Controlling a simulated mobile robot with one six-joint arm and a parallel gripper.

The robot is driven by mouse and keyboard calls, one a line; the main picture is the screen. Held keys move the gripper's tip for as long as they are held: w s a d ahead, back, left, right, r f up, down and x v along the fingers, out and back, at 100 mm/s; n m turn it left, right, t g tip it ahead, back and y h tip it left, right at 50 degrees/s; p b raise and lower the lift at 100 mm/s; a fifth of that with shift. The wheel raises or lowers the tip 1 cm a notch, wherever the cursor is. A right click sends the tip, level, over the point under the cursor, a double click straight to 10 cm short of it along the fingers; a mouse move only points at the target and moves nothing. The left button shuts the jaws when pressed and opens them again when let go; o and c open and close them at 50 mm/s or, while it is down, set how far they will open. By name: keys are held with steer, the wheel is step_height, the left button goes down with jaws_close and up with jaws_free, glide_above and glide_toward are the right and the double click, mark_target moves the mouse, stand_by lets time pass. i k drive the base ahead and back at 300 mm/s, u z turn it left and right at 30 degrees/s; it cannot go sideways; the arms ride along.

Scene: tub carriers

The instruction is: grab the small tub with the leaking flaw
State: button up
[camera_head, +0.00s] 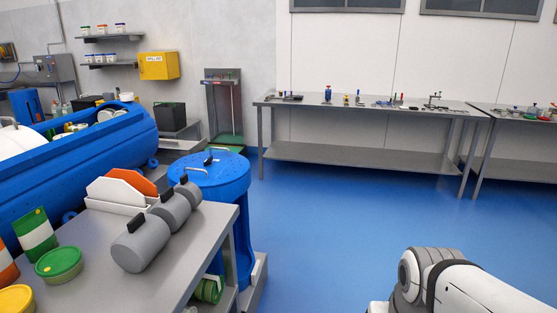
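Several small tubs stand or lie on the grey table at the lower left. A green and white tub (35,235) leans at the left, and a round green tub or lid (58,264) sits in front of it. A yellow one (16,300) and an orange and white one (6,266) are cut by the frame edge. A green tub (208,288) lies on the table's lower shelf, partly hidden. I cannot make out a leak on any of them. My gripper is out of view; only a white and grey link of my arm shows at the lower right.
The grey table (105,228) also holds grey cylinders (141,243) with black handles and a white rack (118,197). A blue drum (210,178) and a large blue container (70,160) stand behind. Workbenches (350,109) line the back wall. The blue floor (330,215) is clear mid-frame.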

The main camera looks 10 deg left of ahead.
mark_target(75, 128)
steer(key=u, duration=0.7)
steer(key=i, duration=1.1)
steer(key=u, duration=0.95)
steer(key=i, duration=0.2)
steer(key=u, duration=0.1)
steer(key=k, duration=0.7)
steer(key=u, duration=0.2)
steer(key=i, duration=0.75)
steer(key=z, duration=0.1)
